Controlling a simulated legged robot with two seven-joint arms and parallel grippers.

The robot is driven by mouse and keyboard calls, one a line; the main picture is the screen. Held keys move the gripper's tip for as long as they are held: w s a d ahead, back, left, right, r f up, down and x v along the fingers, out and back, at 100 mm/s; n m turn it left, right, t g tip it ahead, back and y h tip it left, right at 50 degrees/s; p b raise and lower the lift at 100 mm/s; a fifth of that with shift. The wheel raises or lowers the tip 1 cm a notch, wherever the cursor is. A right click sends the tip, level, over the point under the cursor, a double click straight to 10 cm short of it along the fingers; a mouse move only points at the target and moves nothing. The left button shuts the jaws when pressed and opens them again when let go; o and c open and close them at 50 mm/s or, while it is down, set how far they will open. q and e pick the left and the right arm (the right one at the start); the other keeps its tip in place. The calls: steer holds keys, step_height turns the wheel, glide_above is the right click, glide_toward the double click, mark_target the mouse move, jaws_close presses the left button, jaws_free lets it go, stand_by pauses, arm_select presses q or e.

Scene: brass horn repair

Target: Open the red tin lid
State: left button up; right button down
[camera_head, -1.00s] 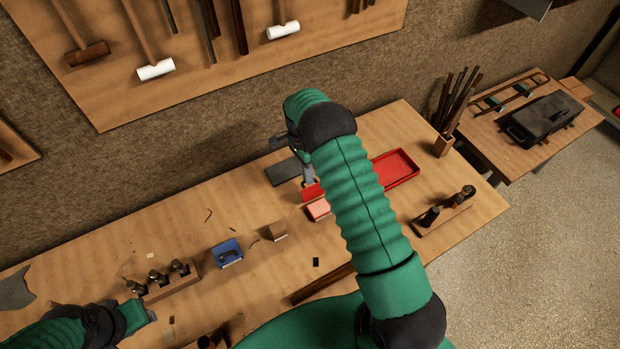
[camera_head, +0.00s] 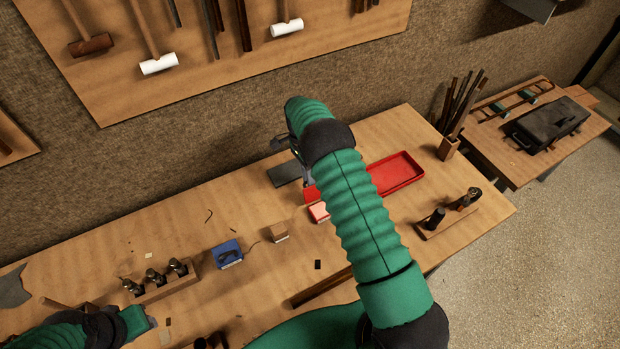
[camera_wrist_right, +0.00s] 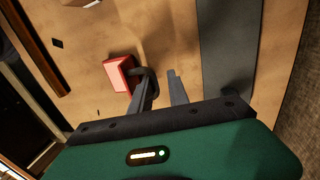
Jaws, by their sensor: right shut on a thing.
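The small red tin (camera_head: 318,212) sits on the bench, partly hidden by my right forearm. A pink face with red edges shows on it in the right wrist view (camera_wrist_right: 120,75). A red piece (camera_head: 310,192), apparently its lid, shows just behind it, under my right gripper (camera_head: 305,172). In the right wrist view the fingers (camera_wrist_right: 163,88) point down beside the tin. My right gripper is shut on what seems to be the lid, though the grip itself is unclear. My left gripper (camera_head: 148,320) is low at the left; its fingers are not clear.
A red tray (camera_head: 397,171) lies right of my arm. A dark grey slab (camera_head: 284,172) lies left of the right gripper. A wooden block (camera_head: 279,232), a blue item (camera_head: 228,254) and tool racks (camera_head: 160,281) stand on the bench. A rod holder (camera_head: 448,148) is at the back right.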

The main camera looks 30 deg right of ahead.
steer(key=shift+w+r, duration=0.2)
steer(key=shift+w, duration=0.55)
steer(key=c, duration=1.6)
jaws_free()
steer(key=shift+o, duration=0.4)
steer(key=shift+w+d+f, duration=0.1)
steer(key=shift+w+f, duration=0.2)
steer(key=shift+w, duration=0.2)
steer(key=shift+s+r, duration=0.1)
steer(key=shift+s, duration=0.2)
arm_select(q)
steer(key=shift+w+f, duration=0.15)
steer(key=shift+w, duration=0.3)
